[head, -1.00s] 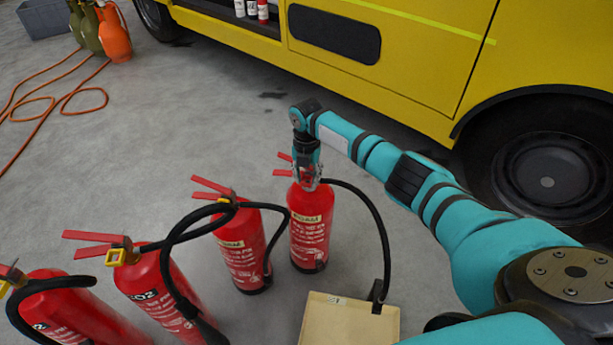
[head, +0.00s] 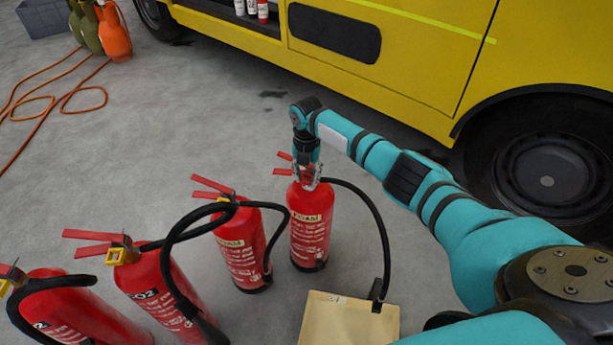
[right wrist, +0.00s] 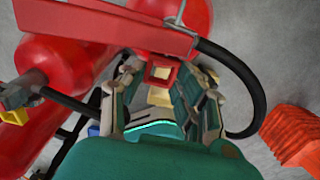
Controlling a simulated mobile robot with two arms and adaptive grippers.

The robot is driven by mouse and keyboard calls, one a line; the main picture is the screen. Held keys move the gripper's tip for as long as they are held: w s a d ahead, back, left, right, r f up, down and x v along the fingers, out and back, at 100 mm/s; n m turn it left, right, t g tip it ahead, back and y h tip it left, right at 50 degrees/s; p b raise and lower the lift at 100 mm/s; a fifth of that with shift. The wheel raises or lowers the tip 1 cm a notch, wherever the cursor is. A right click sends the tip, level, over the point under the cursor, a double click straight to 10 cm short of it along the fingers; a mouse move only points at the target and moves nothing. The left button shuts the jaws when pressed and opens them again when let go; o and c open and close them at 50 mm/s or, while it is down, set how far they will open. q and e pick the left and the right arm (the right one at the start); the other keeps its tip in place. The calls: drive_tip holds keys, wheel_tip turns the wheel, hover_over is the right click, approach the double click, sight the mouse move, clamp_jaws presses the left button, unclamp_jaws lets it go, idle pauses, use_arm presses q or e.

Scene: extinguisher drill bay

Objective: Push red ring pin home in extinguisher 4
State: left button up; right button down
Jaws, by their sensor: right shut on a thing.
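The rightmost red extinguisher (head: 309,230), with a foam label, stands upright on the floor. I take it to be extinguisher 4; I cannot read a number on it. My right gripper (head: 309,183) is at its head, just beside the red levers (head: 283,171). In the right wrist view, my right gripper (right wrist: 160,80) is shut on the red ring pin (right wrist: 161,72), seen between the fingertips below the red lever (right wrist: 120,25). The pin's shaft and hole are hidden, so I cannot tell how deep it sits. My left gripper is not in view.
Several red extinguishers stand to the left, including a foam one (head: 240,250) and a CO2 one (head: 160,290). A black hose (head: 376,215) curves down on the right, near a tan box (head: 350,318). A yellow truck (head: 430,60) stands behind. Grey floor lies clear between.

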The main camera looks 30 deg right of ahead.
drive_tip(key=c, duration=0.9)
unclamp_jaws()
drive_tip(key=shift+o, duration=0.2)
